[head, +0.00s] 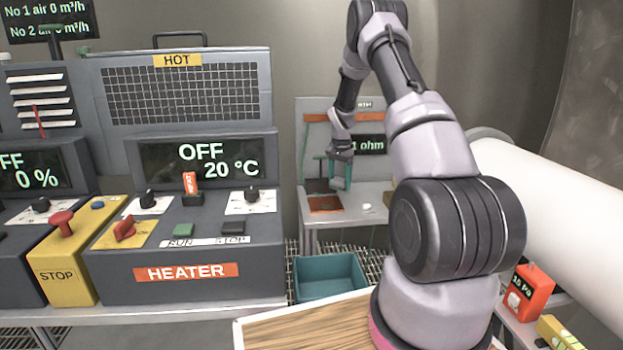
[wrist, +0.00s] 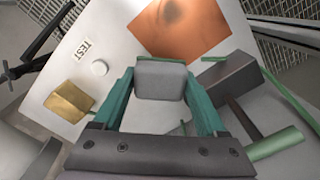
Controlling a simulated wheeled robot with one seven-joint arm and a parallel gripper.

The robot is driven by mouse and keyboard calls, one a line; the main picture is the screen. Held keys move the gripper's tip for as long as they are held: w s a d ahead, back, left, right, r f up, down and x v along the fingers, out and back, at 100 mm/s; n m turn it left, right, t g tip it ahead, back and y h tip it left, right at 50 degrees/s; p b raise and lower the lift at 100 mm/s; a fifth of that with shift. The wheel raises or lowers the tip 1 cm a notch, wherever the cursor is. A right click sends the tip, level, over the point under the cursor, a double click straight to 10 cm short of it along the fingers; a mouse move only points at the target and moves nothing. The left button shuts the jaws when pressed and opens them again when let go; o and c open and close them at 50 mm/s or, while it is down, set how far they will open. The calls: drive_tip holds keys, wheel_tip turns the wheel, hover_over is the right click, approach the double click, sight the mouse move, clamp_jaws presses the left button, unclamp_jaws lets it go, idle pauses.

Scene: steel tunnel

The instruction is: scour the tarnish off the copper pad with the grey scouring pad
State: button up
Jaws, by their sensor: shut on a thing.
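The copper pad (wrist: 182,32) is an orange-brown plate on a pale table; a dark tarnish spot shows near its top edge in the wrist view. In the head view the copper pad (head: 325,203) lies just below and left of my gripper (head: 341,187). My gripper (wrist: 163,85) is shut on the grey scouring pad (wrist: 161,80), held between its two green fingers. The scouring pad appears apart from the copper and off its edge; the height of the gap is hard to tell.
A dark grey block (wrist: 226,88) and a green-handled bar (wrist: 274,143) lie right of my gripper. A white button (wrist: 99,68), a TEST label (wrist: 86,47) and a brass block (wrist: 69,100) are left. A teal bin (head: 330,277) and heater console (head: 185,250) stand nearer.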

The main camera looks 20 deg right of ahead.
drive_tip(key=shift+r, duration=1.6)
